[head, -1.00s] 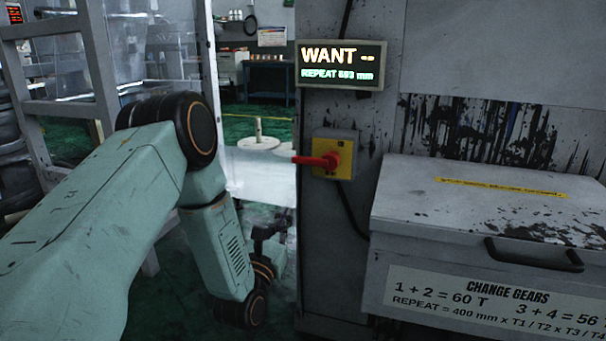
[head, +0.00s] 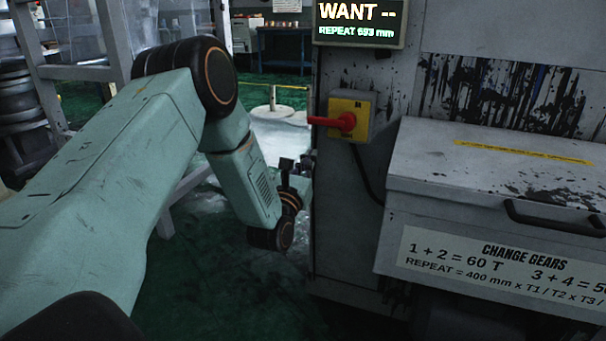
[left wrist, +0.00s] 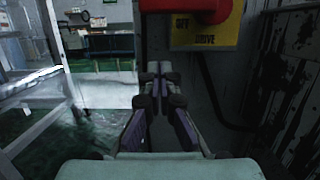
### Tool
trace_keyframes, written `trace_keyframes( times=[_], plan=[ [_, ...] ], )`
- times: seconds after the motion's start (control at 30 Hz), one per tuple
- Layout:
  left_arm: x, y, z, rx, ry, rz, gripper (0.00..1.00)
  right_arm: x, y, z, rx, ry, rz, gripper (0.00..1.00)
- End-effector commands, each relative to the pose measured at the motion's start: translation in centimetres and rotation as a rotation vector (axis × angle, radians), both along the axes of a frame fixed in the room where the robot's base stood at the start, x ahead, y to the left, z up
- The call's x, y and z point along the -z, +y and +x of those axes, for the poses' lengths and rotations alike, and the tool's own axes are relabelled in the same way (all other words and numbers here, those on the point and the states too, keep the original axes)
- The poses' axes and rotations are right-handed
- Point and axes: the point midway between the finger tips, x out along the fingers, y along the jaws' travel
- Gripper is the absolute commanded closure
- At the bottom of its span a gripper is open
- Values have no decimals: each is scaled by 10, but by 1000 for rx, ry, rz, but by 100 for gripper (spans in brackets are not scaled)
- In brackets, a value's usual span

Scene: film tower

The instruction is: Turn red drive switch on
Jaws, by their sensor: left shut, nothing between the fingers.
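The red drive switch (head: 332,122) is a red handle on a yellow plate (head: 349,107) on the side of the grey machine. The handle points left, roughly level. In the left wrist view, the red handle (left wrist: 190,10) is at the top edge, and the yellow plate (left wrist: 205,35) reads "OFF" and "DRIVE". My left gripper (head: 290,165) is below and left of the handle, apart from it. In the left wrist view its fingers (left wrist: 159,72) are together and empty, below the handle. My right gripper is not in view.
A lit display (head: 358,22) reading "WANT --" and "REPEAT 693 mm" is above the switch. A grey lidded box (head: 490,180) with a black handle and a "CHANGE GEARS" label stands at right. A grey metal frame (head: 85,72) is at left. Green floor lies below.

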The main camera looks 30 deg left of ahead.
Motion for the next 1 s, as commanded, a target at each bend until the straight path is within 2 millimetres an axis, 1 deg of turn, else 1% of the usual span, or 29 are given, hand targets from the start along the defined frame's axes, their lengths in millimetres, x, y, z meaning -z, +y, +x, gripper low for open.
trace_keyframes(
  times=[0.03,0.17,0.2,0.3,0.5,0.7,1.0],
  plan=[
    [-2,2,10,1,-6,3,100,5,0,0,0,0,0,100],
    [-8,7,32,0,-4,2,100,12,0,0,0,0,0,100],
    [-14,7,29,0,1,0,100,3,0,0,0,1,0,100],
    [-25,7,29,0,0,0,100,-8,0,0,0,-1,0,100],
    [-41,7,28,0,0,0,100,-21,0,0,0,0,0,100],
    [-47,7,28,1,0,0,100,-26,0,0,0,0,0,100],
    [-48,7,28,0,0,0,100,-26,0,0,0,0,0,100]
  ],
)
